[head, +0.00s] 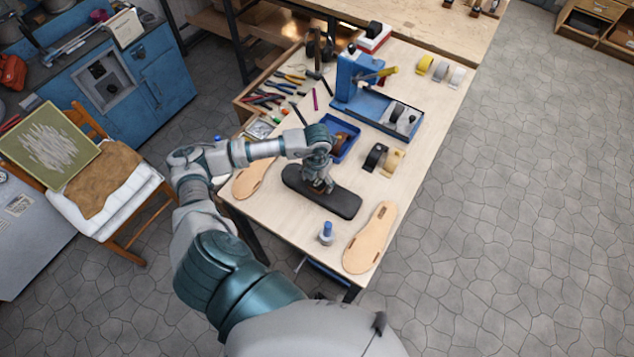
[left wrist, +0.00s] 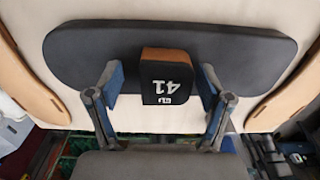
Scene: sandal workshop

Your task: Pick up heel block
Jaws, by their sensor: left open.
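The heel block (left wrist: 167,76), with a brown face and a black face marked 41, shows in the left wrist view. It lies over the middle of a long dark sole-shaped pad (left wrist: 90,55). My left gripper (left wrist: 160,88) is open, with one finger on each side of the block. The right-hand finger is close to the block; a wider gap shows at the left one. In the head view my left gripper (head: 319,187) is low over the dark pad (head: 340,202) and mostly hides the block. My right gripper is not seen.
Tan insoles lie on the wooden table, one to the right (head: 370,238) and one to the left (head: 254,176). A blue-capped bottle (head: 326,233) stands near the front edge.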

